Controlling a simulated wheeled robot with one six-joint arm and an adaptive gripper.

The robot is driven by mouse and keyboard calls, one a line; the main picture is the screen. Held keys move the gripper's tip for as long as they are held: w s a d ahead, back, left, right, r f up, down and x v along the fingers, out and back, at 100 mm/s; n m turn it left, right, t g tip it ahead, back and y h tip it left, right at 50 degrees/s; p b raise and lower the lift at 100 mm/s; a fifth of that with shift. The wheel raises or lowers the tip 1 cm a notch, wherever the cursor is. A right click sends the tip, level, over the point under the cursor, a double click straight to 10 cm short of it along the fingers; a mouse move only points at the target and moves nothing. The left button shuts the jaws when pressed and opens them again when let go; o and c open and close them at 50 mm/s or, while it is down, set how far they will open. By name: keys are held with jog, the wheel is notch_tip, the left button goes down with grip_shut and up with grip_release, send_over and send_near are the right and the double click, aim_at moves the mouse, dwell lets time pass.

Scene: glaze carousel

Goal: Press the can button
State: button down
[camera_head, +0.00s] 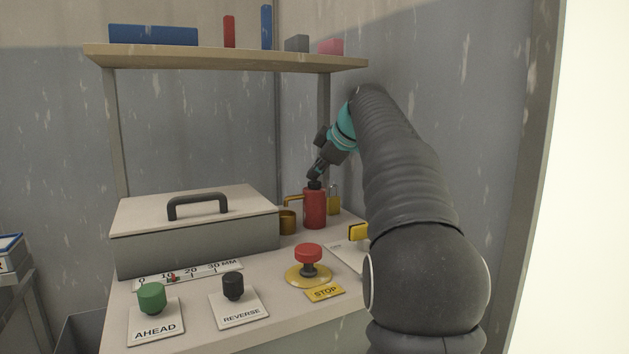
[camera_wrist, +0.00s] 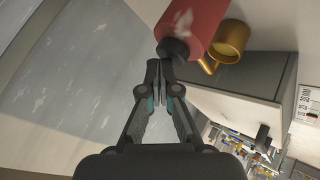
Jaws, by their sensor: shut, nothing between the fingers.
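The can is a red cylinder (camera_head: 314,209) standing upright at the back right of the bench, with a black button (camera_head: 315,185) on its top. My gripper (camera_head: 314,175) is shut and empty, its fingertips pointing down right at the black button. In the wrist view, the shut fingertips (camera_wrist: 160,65) lie next to the button (camera_wrist: 173,50) on the red can (camera_wrist: 192,22). They look very close to it or touching; I cannot tell which. Part of the button is hidden behind the fingers.
A brass mug (camera_head: 287,221) stands just left of the can and a yellow padlock (camera_head: 334,202) is right of it. A grey lidded box (camera_head: 200,248) fills the back left. A red stop button (camera_head: 308,253), green knob (camera_head: 151,297) and black knob (camera_head: 233,286) stand in front. A shelf (camera_head: 225,59) hangs above.

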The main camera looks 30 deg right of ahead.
aim_at(316, 182)
jog(key=shift+r, duration=0.1)
jog(key=shift+r+p, duration=0.85)
jog(key=shift+p, duration=0.1)
jog(key=shift+r+p, duration=2.1)
jog(key=shift+r, duration=0.45)
jog(key=shift+f, duration=0.1)
